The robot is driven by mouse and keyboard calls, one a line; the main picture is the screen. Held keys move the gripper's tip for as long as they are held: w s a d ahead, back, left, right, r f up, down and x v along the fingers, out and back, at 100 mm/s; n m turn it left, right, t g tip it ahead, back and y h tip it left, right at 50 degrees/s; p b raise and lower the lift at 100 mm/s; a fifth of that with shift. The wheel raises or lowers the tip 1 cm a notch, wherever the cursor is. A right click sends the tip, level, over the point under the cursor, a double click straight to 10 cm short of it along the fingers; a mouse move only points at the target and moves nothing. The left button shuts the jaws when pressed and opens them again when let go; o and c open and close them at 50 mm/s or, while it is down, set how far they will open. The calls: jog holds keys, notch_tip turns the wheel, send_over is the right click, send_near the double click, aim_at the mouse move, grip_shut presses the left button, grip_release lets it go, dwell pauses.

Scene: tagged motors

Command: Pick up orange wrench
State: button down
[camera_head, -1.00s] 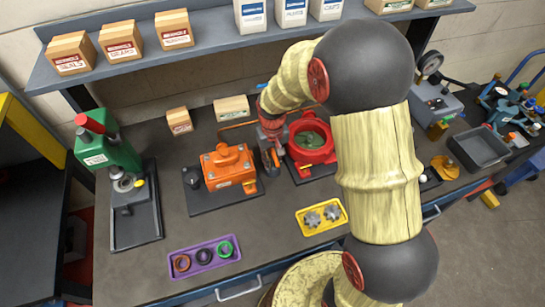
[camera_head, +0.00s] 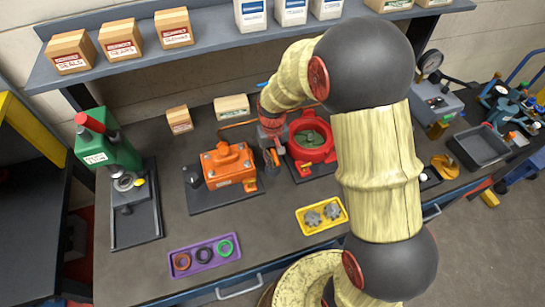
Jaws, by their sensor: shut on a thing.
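My gripper (camera_head: 272,158) points down over the workbench, between the orange motor housing (camera_head: 228,166) and the round red housing (camera_head: 311,140). Its fingers are small in this view and closed. A small orange piece (camera_head: 276,157) shows at the fingertips and looks like part of the orange wrench. The rest of the wrench is hidden or too small to make out. Whether it touches the bench is not clear.
A purple tray (camera_head: 203,257) with rings and a yellow tray (camera_head: 321,216) with gears lie at the bench front. A green press (camera_head: 107,150) stands left. Small boxes (camera_head: 231,107) stand behind. The shelf (camera_head: 225,41) overhangs the back.

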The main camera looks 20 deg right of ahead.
aim_at(272, 150)
jog(key=shift+r, duration=0.1)
jog(key=shift+r, duration=0.5)
notch_tip(272, 150, up, 2)
jog(key=shift+r+p, duration=0.1)
jog(key=shift+p, duration=0.2)
jog(key=s+d+r+p, duration=0.2)
jog(key=s+d+r, duration=0.1)
jog(key=s+r, duration=0.6)
jog(key=s, duration=0.4)
jog(key=shift+s+d+r, duration=0.25)
jog(key=shift+d+r, duration=0.1)
jog(key=c, duration=2.5)
grip_release()
jog(key=shift+c, duration=0.2)
grip_shut()
